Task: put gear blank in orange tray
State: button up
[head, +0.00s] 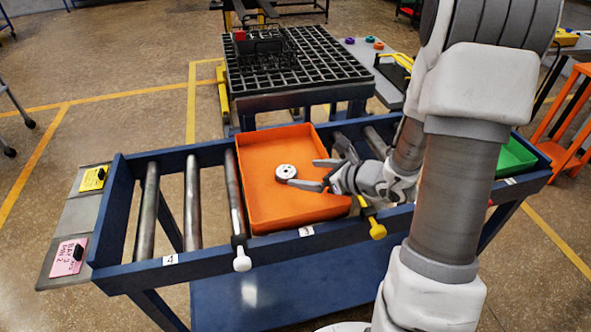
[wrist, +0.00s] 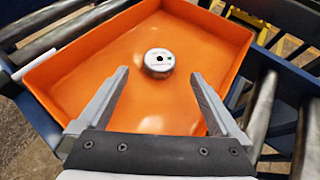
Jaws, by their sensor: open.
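The gear blank (head: 286,172) is a small silvery disc with a dark centre hole. It lies inside the orange tray (head: 250,207), on the tray floor near its middle. The wrist view also shows the gear blank (wrist: 158,62) and the orange tray (wrist: 48,72). My gripper (head: 318,174) is open and empty, its fingers reaching over the tray from the right. In the wrist view my gripper (wrist: 158,75) has its two fingers wide apart, with the gear blank beyond the tips and apart from them.
The tray sits on a blue roller frame (head: 200,262) with bare rollers (head: 147,210) to its left. A green tray (head: 513,158) is at the right, partly behind my arm. A dark grid table (head: 300,68) stands behind. Yellow and pink tags (head: 68,257) are at the left end.

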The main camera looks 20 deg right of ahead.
jog(key=v, duration=0.4)
jog(key=shift+s+d+r, duration=0.2)
jog(key=shift+s+r, duration=0.05)
jog(key=shift+s, duration=0.05)
jog(key=s+a+r+n+g+p, duration=0.3)
jog(key=s+a+r+n+g, duration=0.3)
jog(key=s+a+r+n, duration=0.8)
jog(key=s+d+r+n+h, duration=0.2)
jog(key=d+n+h, duration=0.1)
jog(key=n, duration=0.4)
jog(key=s+d+r+n+t+h, duration=0.1)
jog(key=s+d+r+n+h, duration=0.1)
jog(key=n, duration=0.6)
jog(key=d+r+h, duration=0.1)
jog(key=d, duration=0.1)
jog(key=shift+s+d+r+h+p, duration=0.25)
jog(key=shift+s+d+h+p, duration=0.05)
jog(key=shift+d+h+p, duration=0.1)
